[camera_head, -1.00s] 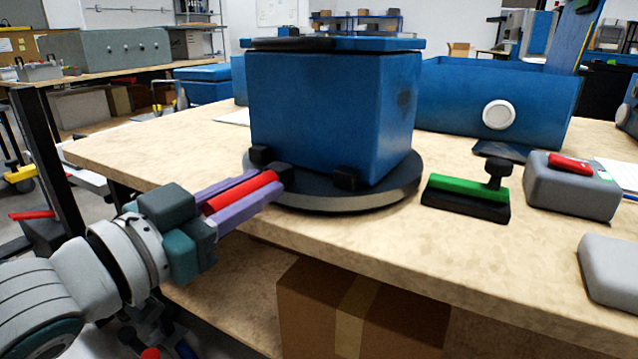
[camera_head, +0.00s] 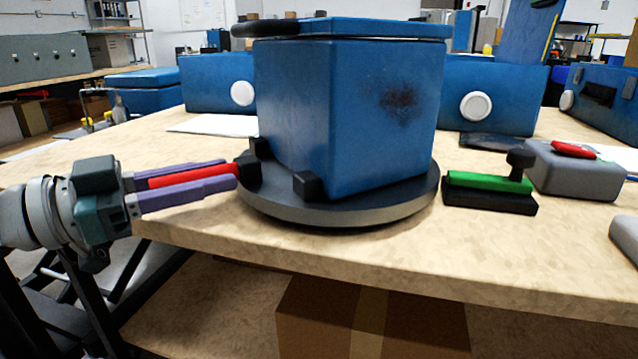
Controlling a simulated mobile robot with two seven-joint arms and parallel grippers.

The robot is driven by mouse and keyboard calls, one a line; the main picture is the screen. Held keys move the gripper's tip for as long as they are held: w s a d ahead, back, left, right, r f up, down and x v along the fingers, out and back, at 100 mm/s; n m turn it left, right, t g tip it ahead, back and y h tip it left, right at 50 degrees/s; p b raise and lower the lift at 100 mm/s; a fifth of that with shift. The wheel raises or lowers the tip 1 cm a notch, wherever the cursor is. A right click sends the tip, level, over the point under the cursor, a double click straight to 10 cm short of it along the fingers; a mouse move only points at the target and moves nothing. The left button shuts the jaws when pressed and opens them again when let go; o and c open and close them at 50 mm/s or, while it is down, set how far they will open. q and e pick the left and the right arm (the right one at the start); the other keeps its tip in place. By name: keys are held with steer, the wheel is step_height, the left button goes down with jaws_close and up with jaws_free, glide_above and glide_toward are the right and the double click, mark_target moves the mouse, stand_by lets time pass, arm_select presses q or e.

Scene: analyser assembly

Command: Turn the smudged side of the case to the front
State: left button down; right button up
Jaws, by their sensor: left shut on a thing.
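The blue case (camera_head: 300,110) stands upright on a round dark turntable (camera_head: 340,212), held between small black corner blocks (camera_head: 308,186). One vertical edge of the case points roughly toward me. A dark brownish smudge (camera_head: 400,100) shows on its right-hand face, which is angled to the front right. A red handle (camera_head: 195,175) sticks out from the turntable's left side. My left gripper (camera_head: 228,174) is shut on this handle, with its purple fingers on either side of it. My right gripper is not in view.
A green-and-black tool (camera_head: 490,190) with a knob lies right of the turntable. Beside it is a grey block (camera_head: 575,172) with a red item on top. Blue housings (camera_head: 500,95) stand behind. The table's (camera_head: 300,243) front strip is clear.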

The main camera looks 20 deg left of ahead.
mark_target(142, 189)
arm_select(q)
steer(key=shift+w+a, duration=0.2)
stand_by(0.3)
steer(key=c, duration=0.7)
jaws_free()
steer(key=shift+h, duration=0.3)
steer(key=p+v, duration=0.1)
steer(key=v, duration=0.9)
steer(key=shift+r+p, duration=0.15)
steer(key=shift+p, duration=0.2)
